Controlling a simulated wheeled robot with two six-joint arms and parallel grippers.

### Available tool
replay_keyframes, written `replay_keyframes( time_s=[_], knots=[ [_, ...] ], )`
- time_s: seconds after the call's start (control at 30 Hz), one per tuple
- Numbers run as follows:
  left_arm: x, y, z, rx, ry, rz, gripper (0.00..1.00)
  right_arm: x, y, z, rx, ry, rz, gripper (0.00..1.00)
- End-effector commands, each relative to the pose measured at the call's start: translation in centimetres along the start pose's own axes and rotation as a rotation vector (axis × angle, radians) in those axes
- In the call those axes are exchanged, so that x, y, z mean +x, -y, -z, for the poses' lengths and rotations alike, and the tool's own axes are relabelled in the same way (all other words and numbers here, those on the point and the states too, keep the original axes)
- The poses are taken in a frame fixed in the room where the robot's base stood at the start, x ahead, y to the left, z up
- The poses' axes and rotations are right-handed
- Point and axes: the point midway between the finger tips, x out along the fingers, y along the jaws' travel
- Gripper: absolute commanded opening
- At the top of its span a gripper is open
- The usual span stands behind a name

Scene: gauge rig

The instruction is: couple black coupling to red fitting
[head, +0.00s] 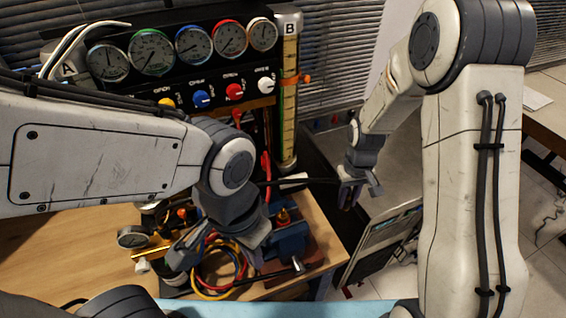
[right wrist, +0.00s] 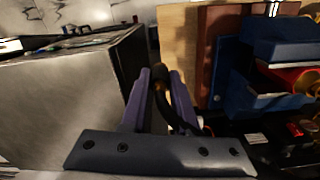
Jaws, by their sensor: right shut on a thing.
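My right gripper (head: 359,190) is off the right edge of the table, shut on a dark hose end, taken as the black coupling. In the right wrist view, its purple fingers (right wrist: 161,82) have the black coupling (right wrist: 166,88) between them.
The gauge panel (head: 190,52) stands at the back, beside a yellow column marked B (head: 289,90). A blue vise (head: 290,240) sits on the table's right part and shows in the right wrist view (right wrist: 285,45). A grey box-like thing (head: 378,245) stands right of the table.

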Motion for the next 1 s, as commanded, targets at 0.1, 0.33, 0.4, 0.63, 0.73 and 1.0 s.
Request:
replay_keyframes(
  time_s=[0.1, 0.33, 0.4, 0.63, 0.73, 1.0],
  knots=[
    [-2.9, -0.2, 0.1, 0.001, -0.001, 0.000, 0.00, -2.8, 2.5, 0.2, -0.321, 0.000, 0.000, 0.00],
    [-7.2, -0.5, 0.4, 0.003, -0.001, 0.000, 0.00, -7.0, 8.1, 0.2, -1.103, 0.000, 0.000, 0.00],
    [-8.5, -0.6, 0.5, 0.003, -0.001, 0.000, 0.00, -8.2, 9.7, 0.0, -1.341, 0.000, 0.000, 0.00],
    [-12.4, -0.9, 0.7, 0.005, -0.001, 0.000, 0.00, -11.9, 14.6, -1.1, -2.086, 0.000, -0.001, 0.00],
    [-13.5, -1.0, 0.7, 0.005, -0.001, 0.000, 0.00, -13.0, 16.1, -1.6, -2.337, 0.000, 0.000, 0.00],
    [-14.6, -1.1, 0.8, 0.006, 0.000, 0.000, 0.00, -14.1, 18.0, -2.4, -2.666, 0.000, 0.000, 0.00]
  ],
)
